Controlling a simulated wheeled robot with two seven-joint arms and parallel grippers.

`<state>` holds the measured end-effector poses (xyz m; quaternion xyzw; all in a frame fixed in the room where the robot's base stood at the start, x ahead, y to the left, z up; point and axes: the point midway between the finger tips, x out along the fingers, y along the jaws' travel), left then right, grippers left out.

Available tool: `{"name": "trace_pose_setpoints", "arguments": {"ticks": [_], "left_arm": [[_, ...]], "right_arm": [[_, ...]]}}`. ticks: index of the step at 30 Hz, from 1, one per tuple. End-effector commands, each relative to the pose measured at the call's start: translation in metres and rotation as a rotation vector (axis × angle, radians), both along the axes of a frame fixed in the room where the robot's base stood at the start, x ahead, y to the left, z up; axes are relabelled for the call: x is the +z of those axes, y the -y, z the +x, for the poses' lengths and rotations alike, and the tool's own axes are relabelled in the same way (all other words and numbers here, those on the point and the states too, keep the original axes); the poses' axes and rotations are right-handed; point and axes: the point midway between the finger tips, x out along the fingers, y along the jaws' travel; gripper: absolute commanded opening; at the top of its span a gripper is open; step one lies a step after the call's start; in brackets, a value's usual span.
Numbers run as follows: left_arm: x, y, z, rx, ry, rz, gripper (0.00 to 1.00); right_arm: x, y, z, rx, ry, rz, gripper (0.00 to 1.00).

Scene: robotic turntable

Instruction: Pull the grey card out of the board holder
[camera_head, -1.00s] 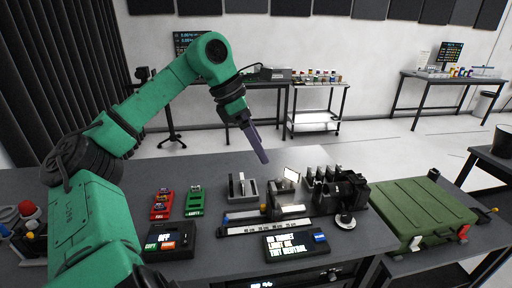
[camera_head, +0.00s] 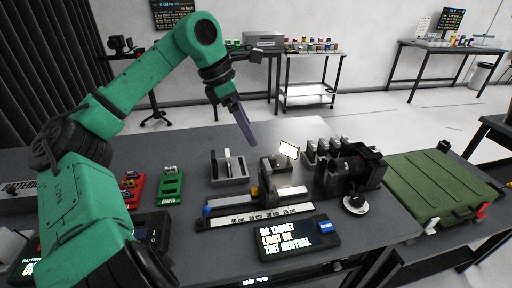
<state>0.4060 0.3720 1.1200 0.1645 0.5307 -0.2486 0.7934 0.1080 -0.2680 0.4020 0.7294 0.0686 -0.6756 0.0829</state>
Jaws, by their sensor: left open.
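The board holder (camera_head: 230,180) is a small grey block with upright slots on the table, left of the bright lamp panel. A pale upright card (camera_head: 227,159) stands in it, with darker upright parts at either side. I cannot tell for sure which of these is the grey card. My left gripper (camera_head: 248,135) points down from the upper left, its long purple-grey fingers above and to the right of the holder, apart from it. It is open with nothing between the fingers. My right gripper is not in view.
A lit panel (camera_head: 289,150) and a black device (camera_head: 350,172) stand right of the holder. In front lie a scale rail (camera_head: 258,216) and a text display (camera_head: 298,238). Red (camera_head: 132,188) and green (camera_head: 170,185) trays lie left. A green case (camera_head: 440,186) is at right.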

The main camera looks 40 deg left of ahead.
Motion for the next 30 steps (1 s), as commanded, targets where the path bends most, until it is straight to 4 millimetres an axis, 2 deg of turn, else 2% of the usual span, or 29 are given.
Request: {"name": "trace_pose_setpoints", "arguments": {"ticks": [4,12,15,19,25,26,30], "left_arm": [[-0.032,0.009,0.01,-0.004,-0.004,-0.003,0.97],[-0.089,0.023,0.029,-0.002,-0.006,-0.002,0.97],[-0.105,0.026,0.035,-0.003,-0.006,0.003,0.97],[-0.114,0.028,0.038,-0.003,-0.001,0.0,0.97],[-0.115,0.028,0.039,-0.002,0.001,-0.001,0.97],[-0.115,0.028,0.039,-0.002,0.001,-0.001,0.94],[-0.115,0.028,0.039,-0.002,0.001,-0.001,0.4]], "right_arm": [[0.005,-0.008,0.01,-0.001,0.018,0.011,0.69],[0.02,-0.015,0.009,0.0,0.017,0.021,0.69],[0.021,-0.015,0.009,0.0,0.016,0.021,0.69],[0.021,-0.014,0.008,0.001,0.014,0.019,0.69],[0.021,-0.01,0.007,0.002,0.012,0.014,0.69],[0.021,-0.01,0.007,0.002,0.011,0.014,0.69],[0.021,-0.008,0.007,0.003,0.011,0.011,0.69]]}}
